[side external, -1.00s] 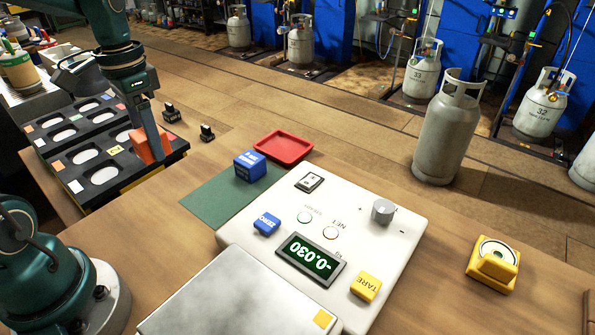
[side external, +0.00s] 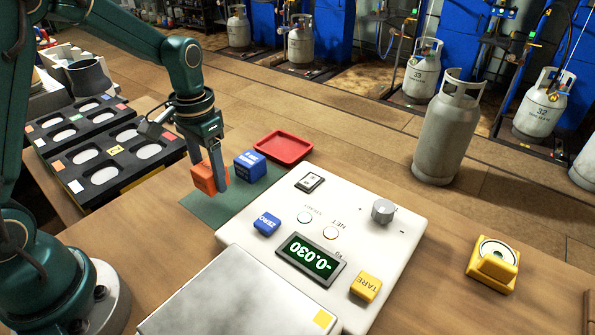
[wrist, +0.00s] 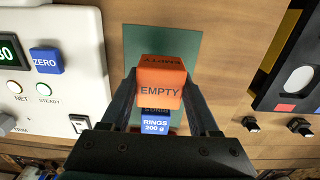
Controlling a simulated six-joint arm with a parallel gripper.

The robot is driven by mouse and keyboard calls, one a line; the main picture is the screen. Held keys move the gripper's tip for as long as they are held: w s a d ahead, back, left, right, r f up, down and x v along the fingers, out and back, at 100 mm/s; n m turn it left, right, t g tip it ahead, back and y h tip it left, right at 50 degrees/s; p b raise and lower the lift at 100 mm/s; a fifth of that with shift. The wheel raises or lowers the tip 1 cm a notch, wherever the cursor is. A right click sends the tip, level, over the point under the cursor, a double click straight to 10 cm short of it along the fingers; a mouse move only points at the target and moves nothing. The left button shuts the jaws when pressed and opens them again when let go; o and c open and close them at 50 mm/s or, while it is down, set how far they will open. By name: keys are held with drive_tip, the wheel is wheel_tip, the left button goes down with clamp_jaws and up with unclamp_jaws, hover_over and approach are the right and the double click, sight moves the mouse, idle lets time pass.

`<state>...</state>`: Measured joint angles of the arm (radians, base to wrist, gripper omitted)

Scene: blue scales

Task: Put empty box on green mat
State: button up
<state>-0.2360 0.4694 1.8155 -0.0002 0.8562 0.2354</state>
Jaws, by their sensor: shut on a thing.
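An orange box (wrist: 160,84) marked EMPTY is between the two fingers of my gripper (wrist: 160,100), which is shut on it. In the side external view the orange box (side external: 204,178) hangs under my gripper (side external: 208,165), over the left part of the green mat (side external: 215,208). The green mat also shows behind the box in the wrist view (wrist: 190,40). I cannot tell exactly how high the box is above the mat. A blue box (side external: 250,166) marked RINGS 200 g in the wrist view (wrist: 155,126) stands on the mat, just right of the orange box.
A white scale (side external: 360,240) reading -0.030 borders the mat on the right. A red tray (side external: 284,148) lies behind the blue box. The mat's front part is clear.

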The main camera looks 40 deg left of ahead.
sight(213, 188)
drive_tip(key=shift+f, duration=1.9)
drive_tip(key=shift+f, duration=0.15)
drive_tip(key=o, duration=1.3)
wheel_tip(213, 188, up, 12)
drive_tip(key=shift+r, duration=0.1)
drive_tip(key=s+d+r+t, duration=0.1)
drive_tip(key=s+d+t, duration=0.1)
drive_tip(key=s, duration=0.2)
drive_tip(key=s+d+r+t, duration=0.1)
drive_tip(key=s+d, duration=0.1)
drive_tip(key=s, duration=0.2)
drive_tip(key=s+d+r+t, duration=0.1)
drive_tip(key=s+d+t, duration=0.1)
drive_tip(key=s, duration=0.3)
drive_tip(key=shift+d+r+t, duration=0.1)
drive_tip(key=shift+d+t, duration=0.2)
drive_tip(key=shift+d, duration=0.1)
